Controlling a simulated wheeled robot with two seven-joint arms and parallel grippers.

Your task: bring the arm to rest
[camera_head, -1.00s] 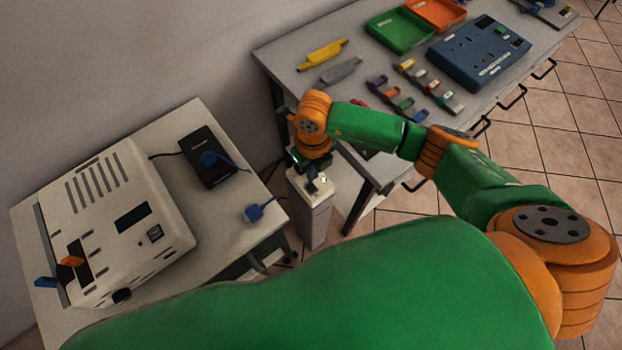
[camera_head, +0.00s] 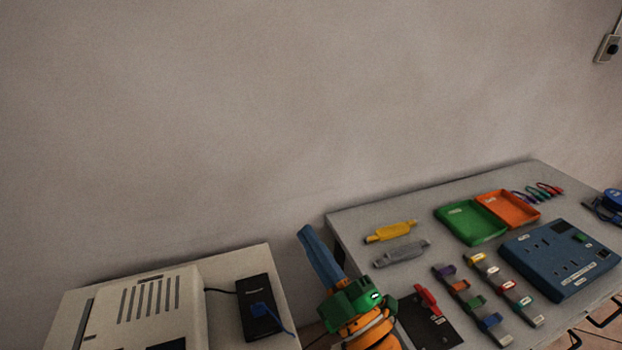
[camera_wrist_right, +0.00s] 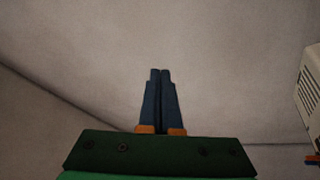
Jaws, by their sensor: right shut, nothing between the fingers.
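My right gripper (camera_head: 312,240) points up in front of the wall, in the gap between the two tables in the head view. Its blue fingers are together with nothing between them. In the right wrist view the right gripper (camera_wrist_right: 159,74) also shows its two fingers side by side against bare wall. My orange and green right wrist is below it at the bottom edge of the head view. My left gripper is in neither view.
The left table holds a beige machine (camera_head: 160,308) and a black box (camera_head: 259,306) with a blue plug. The right table (camera_head: 350,222) holds a green tray (camera_head: 470,222), an orange tray (camera_head: 507,209), a blue socket panel (camera_head: 562,262) and colored clips.

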